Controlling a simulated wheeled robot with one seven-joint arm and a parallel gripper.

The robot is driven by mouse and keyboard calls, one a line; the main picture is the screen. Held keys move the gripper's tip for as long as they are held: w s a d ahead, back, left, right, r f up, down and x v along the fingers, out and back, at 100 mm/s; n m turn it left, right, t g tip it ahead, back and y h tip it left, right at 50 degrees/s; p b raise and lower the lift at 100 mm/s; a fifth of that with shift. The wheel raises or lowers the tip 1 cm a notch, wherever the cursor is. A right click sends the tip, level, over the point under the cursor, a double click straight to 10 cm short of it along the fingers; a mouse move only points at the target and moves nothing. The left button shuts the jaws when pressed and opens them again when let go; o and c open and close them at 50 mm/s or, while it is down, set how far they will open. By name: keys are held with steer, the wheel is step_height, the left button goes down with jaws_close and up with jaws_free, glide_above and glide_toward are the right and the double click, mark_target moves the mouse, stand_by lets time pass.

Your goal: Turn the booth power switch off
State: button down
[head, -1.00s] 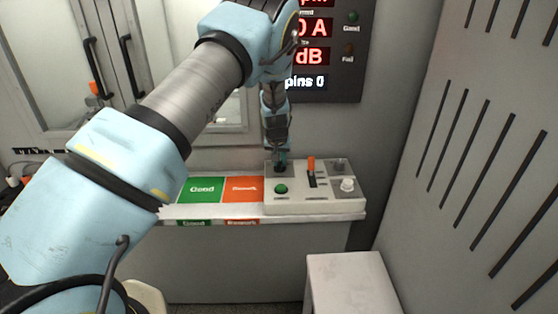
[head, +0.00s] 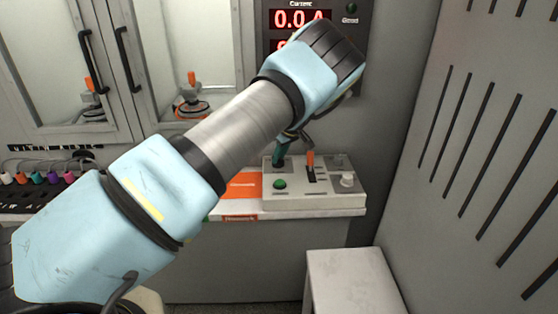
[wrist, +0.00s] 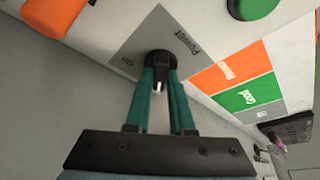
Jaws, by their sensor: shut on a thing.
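The power switch is a black rotary knob (wrist: 158,62) with a white pointer mark, on a grey plate labelled "Power" in the wrist view. The teal fingers of my gripper (wrist: 160,78) are shut on this knob. Part of the knob is hidden by the fingers. In the head view my gripper (head: 279,157) reaches down to the back left corner of the pale control box (head: 325,203).
The box also carries a green button (head: 280,184), an upright orange lever (head: 311,161) close right of my gripper, and a white knob (head: 347,180). An orange label (head: 244,184) lies left of the box. A white stool (head: 350,275) stands in front. A slotted wall (head: 470,150) bounds the right.

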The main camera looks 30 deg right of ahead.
steer(key=shift+n+b, duration=0.35)
steer(key=shift+n, duration=0.15)
steer(key=c, duration=0.8)
jaws_free()
steer(key=b+v, duration=0.3)
steer(key=v, duration=0.7)
steer(key=shift+s+d+r, duration=0.1)
steer(key=shift+d+r, duration=0.15)
steer(key=shift+r, duration=0.15)
